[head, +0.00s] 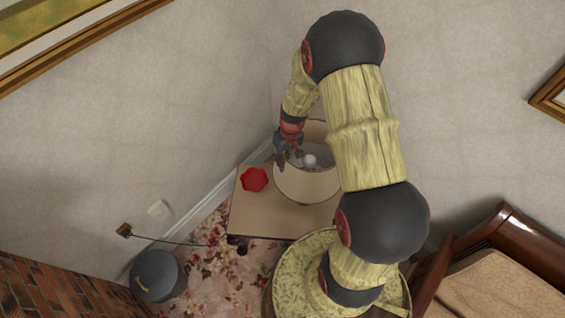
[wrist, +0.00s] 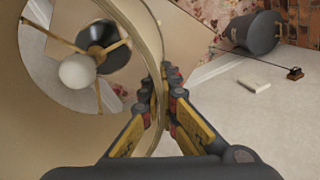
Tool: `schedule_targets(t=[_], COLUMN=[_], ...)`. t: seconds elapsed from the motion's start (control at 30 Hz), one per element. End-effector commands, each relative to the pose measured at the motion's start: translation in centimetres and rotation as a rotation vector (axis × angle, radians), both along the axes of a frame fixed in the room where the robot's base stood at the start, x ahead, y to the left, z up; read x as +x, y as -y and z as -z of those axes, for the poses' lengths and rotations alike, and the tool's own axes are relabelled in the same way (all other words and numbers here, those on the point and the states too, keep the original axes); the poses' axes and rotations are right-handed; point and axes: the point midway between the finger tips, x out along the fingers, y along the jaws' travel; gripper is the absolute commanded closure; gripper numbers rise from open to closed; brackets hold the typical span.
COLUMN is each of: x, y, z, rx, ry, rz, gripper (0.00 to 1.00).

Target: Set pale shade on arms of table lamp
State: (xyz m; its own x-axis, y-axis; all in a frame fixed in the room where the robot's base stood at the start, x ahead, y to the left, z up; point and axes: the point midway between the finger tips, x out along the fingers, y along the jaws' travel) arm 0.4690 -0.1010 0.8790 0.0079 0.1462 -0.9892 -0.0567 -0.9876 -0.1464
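The pale drum shade (head: 306,184) is in the corner above a low tabletop, open end up, around the white bulb (head: 310,160) of the table lamp. In the wrist view I look down into the shade (wrist: 40,130). The bulb (wrist: 77,72), brass arms (wrist: 112,47) and a dark round lamp part (wrist: 97,38) show inside. My gripper (head: 284,158) is at the shade's left rim. In the wrist view its fingers (wrist: 162,95) are on either side of the rim, closed on the wall. I cannot tell whether the shade touches the lamp arms.
A red hexagonal dish (head: 254,179) lies on the tabletop (head: 265,220) left of the shade. Walls close in behind. A grey bin (head: 156,277) stands at lower left, and a wooden-framed seat (head: 500,265) at lower right.

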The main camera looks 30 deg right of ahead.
Motion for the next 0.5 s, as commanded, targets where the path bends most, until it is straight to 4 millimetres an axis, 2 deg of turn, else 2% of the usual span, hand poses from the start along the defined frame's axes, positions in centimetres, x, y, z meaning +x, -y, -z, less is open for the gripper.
schedule_targets(t=[0.47, 0.5], x=[0.03, 0.03], y=[0.01, 0.01], z=[0.30, 0.30], rx=[0.000, 0.000], ry=[0.001, 0.001], rz=[0.000, 0.000], gripper=[1.00, 0.97])
